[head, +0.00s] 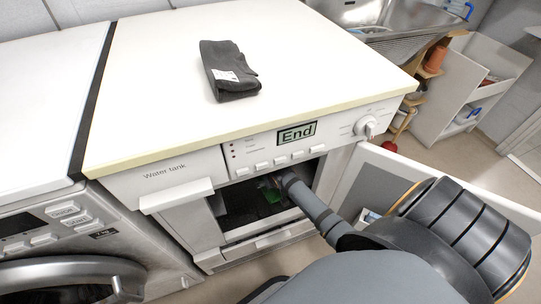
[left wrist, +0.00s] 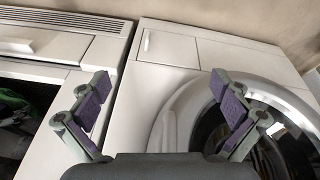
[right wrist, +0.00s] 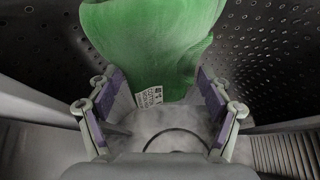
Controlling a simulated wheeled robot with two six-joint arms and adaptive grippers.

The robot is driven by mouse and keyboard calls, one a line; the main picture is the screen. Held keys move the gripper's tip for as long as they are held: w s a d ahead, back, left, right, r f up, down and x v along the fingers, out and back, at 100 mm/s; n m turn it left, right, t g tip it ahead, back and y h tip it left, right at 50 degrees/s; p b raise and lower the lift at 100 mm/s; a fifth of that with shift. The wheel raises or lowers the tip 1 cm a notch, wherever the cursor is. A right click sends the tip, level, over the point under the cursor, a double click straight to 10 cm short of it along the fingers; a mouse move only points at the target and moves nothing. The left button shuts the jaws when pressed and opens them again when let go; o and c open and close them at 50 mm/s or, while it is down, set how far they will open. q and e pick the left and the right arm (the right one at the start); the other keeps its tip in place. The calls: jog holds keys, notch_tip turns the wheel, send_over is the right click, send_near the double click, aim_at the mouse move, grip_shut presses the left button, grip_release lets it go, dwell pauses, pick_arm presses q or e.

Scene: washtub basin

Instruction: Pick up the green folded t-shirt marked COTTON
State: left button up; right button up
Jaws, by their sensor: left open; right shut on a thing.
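The green t-shirt (right wrist: 150,35) is in the right wrist view, with a white printed label (right wrist: 150,97) on its lower edge. It lies inside the dark perforated drum; a small green patch (head: 272,195) of it shows in the head view through the machine's opening. My right gripper (right wrist: 163,88) has a finger on each side of the shirt's narrowed near end and is shut on it. In the head view my right arm reaches into the opening, and the gripper is mostly hidden in shadow. My left gripper (left wrist: 166,95) is open and empty in front of the machine fronts.
A dark folded garment (head: 230,70) with a white label lies on the dryer top (head: 310,60). The dryer's open door (head: 380,190) stands right of the opening, close to my right arm. A washing machine (head: 60,240) stands at the left. Shelves and a sink are behind right.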

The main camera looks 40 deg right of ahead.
jog(key=s+r+p, duration=0.1)
jog(key=s+a+r+p, duration=0.1)
jog(key=r, duration=0.1)
jog(key=s+a+r+p, duration=0.1)
jog(key=r, duration=0.1)
jog(key=shift+a+r, duration=0.2)
pick_arm(q)
notch_tip(320, 180, up, 4)
jog(key=s+a+r+g+y, duration=0.1)
jog(key=a+g, duration=0.1)
pick_arm(e)
jog(key=shift+s+a+r+p, duration=0.35)
jog(key=shift+s+a+r, duration=0.2)
jog(key=shift+s+r, duration=0.25)
pick_arm(q)
notch_tip(320, 180, down, 12)
jog(key=a+p, duration=0.2)
jog(key=shift+r, duration=0.2)
pick_arm(e)
jog(key=s+a+r, duration=0.3)
jog(key=s+a, duration=0.2)
jog(key=s, duration=0.1)
jog(key=shift+s, duration=0.2)
